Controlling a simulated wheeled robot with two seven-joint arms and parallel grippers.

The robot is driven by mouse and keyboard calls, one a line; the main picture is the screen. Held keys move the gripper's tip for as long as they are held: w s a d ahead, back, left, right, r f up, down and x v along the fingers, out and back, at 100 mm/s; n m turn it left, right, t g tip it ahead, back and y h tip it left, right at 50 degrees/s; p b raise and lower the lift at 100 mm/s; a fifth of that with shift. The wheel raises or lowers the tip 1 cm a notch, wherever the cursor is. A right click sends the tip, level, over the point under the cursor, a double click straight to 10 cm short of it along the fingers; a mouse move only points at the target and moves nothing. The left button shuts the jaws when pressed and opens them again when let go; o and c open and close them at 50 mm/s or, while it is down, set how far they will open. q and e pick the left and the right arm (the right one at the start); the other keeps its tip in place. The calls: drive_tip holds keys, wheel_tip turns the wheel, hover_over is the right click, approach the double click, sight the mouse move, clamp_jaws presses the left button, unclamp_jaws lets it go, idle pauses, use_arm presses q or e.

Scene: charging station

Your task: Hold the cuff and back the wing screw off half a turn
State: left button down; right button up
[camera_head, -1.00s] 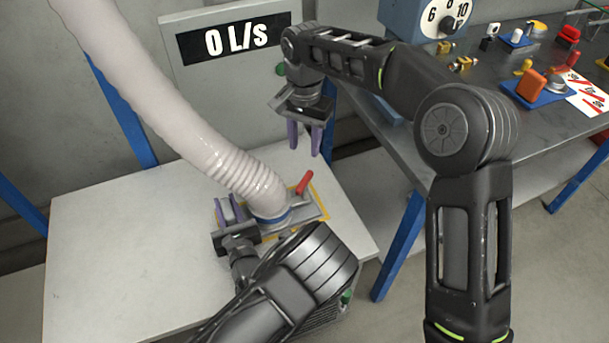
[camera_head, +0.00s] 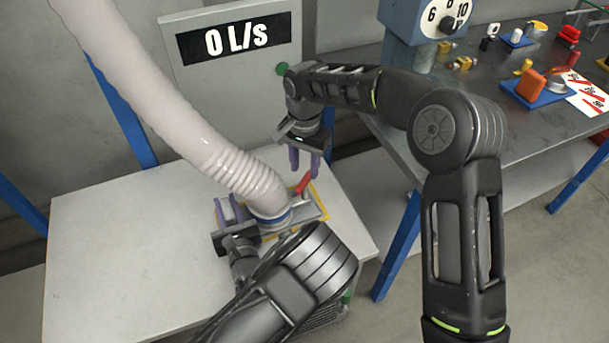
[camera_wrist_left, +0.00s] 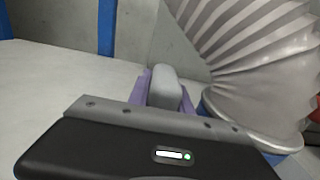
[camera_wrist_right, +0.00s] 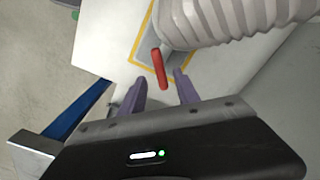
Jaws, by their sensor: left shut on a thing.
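The cuff (camera_head: 272,220) is a blue-grey ring at the lower end of the hose, above a plate on the white table. My left gripper (camera_head: 230,208) is shut on a grey lug (camera_wrist_left: 166,90) beside the cuff. The wing screw appears as a red handle (camera_head: 303,184) on the cuff's right side; it also shows in the right wrist view (camera_wrist_right: 159,68). My right gripper (camera_head: 304,165) is open and empty, just above the red handle. In the right wrist view the handle appears between and beyond its fingertips.
A thick pale ribbed hose (camera_head: 165,100) rises from the cuff to the upper left. A panel reading 0 L/s (camera_head: 240,75) stands behind. A grey workbench (camera_head: 500,110) with several small parts is at the right. The white table's left side (camera_head: 120,250) is clear.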

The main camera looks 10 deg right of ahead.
sight(305, 179)
drive_tip(key=shift+f, duration=2)
drive_tip(key=shift+c, duration=0.6)
clamp_jaws()
